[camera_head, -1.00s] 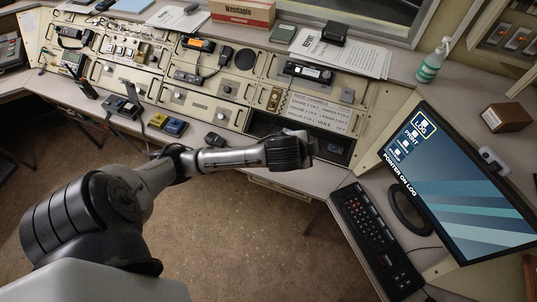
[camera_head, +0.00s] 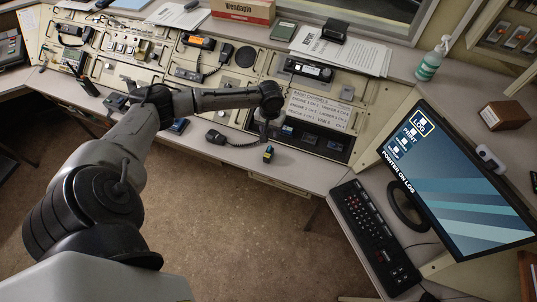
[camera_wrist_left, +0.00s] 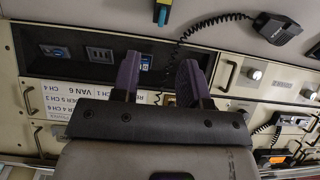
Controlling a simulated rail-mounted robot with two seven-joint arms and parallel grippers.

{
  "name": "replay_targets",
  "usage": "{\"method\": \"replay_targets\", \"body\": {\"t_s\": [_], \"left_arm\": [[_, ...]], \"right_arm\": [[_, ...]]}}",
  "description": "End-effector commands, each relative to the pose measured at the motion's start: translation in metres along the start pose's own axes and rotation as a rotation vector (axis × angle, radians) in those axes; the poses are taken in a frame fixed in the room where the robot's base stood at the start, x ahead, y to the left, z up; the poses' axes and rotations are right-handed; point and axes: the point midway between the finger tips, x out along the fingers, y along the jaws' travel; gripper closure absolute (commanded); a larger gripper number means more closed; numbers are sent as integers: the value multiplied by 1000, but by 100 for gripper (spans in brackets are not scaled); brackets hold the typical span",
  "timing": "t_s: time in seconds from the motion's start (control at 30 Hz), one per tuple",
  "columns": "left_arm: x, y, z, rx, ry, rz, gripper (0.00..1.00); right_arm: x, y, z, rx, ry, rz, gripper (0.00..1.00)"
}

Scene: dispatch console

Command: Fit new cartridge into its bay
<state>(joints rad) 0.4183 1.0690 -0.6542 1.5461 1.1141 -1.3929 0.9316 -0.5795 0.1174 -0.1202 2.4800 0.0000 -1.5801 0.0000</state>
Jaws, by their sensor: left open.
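My left gripper (camera_head: 264,122) points down at the left part of a dark recessed bay panel (camera_head: 343,156) in the console front. In the left wrist view its two purple fingers (camera_wrist_left: 158,72) are apart with nothing between them; a blue-marked slot (camera_wrist_left: 146,62) shows in the gap behind. The panel holds other slots with small inserts (camera_wrist_left: 100,54). A small dark block with yellow and blue parts (camera_head: 268,154) stands on the desk just in front of the panel; its teal and yellow end shows in the wrist view (camera_wrist_left: 163,13). I cannot tell whether it is the new cartridge.
A handset microphone (camera_head: 215,138) with a coiled cord lies on the desk left of the block. A keyboard (camera_head: 375,235) and monitor (camera_head: 465,190) stand at the right. A channel label card (camera_head: 318,110) sits above the panel. The desk strip right of the block is clear.

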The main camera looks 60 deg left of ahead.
Motion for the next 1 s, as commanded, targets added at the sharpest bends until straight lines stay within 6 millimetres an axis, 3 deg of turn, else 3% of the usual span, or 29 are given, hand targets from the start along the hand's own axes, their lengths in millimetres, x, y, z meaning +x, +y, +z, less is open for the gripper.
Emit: {"method": "replay_targets", "body": {"t_s": [0.4, 0.73, 1.0], "left_arm": [[67, 0, 1, -7, -1, -2, 60], [86, -1, 1, -5, -1, -3, 60], [120, -4, 3, -6, -1, -2, 60]], "right_arm": [[10, 2, 4, -8, -2, 7, 65], [13, 0, 4, -2, -1, 2, 65], [19, -2, 6, 3, 0, -2, 65]]}}
